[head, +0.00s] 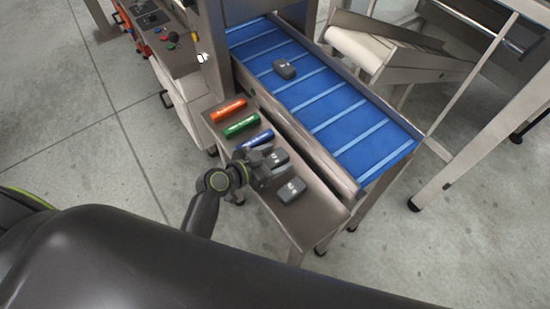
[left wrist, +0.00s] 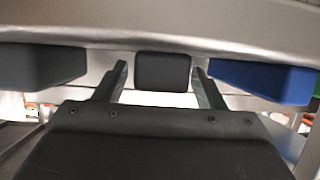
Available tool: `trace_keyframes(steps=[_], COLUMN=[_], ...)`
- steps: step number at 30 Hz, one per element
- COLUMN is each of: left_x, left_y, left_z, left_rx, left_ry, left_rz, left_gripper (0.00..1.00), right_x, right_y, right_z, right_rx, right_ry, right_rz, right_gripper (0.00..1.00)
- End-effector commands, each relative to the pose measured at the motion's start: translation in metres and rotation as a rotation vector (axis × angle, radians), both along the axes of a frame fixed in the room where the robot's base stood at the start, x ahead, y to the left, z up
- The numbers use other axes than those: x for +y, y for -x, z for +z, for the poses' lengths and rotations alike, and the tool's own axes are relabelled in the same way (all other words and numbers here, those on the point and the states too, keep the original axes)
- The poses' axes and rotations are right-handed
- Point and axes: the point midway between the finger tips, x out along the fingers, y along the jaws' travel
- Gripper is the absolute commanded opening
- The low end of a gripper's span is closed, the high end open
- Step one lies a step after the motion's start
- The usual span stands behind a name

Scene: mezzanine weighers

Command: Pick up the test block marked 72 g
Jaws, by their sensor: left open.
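Three dark grey test blocks show in the head view. One (head: 278,158) is by my left gripper on the narrow steel shelf, one (head: 291,190) lies nearer on the same shelf, and one (head: 285,69) lies on the blue belt. Their markings are too small to read, so I cannot tell which is 72 g. My left gripper (head: 264,167) is open at the shelf. In the left wrist view its fingers stand on either side of a dark block (left wrist: 163,72), with gaps visible. Another grey block (left wrist: 40,66) is at the left there. My right gripper is not in view.
Orange (head: 229,110), green (head: 241,125) and blue (head: 256,140) bars lie farther along the shelf (head: 320,215). The blue bar also shows at right in the left wrist view (left wrist: 262,80). The blue belt conveyor (head: 345,125) runs beside the shelf, behind a raised steel rail.

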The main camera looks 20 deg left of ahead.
Motion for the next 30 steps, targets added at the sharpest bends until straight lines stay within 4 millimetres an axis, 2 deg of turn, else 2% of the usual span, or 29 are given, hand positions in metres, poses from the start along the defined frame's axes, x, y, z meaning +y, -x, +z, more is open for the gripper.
trace_keyframes(steps=[3, 11, 22, 30], left_x=[-0.0042, -0.0046, -0.0044, -0.0044], left_y=[-0.0059, -0.0065, -0.0062, -0.0066], left_z=[-0.0029, -0.0036, -0.0037, 0.0003], left_rx=[0.0, 0.001, 0.001, -0.001], left_ry=[0.0, -0.001, -0.001, 0.0], left_rz=[-0.001, 0.0, 0.0, 0.0], left_gripper=[0.64, 0.62, 0.15, 0.15], right_x=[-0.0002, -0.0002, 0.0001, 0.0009], right_y=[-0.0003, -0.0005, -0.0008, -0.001], right_z=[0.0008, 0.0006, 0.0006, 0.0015], right_rx=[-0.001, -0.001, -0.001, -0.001], right_ry=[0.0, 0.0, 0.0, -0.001], right_rz=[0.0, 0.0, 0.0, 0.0], right_gripper=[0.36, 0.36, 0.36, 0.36])
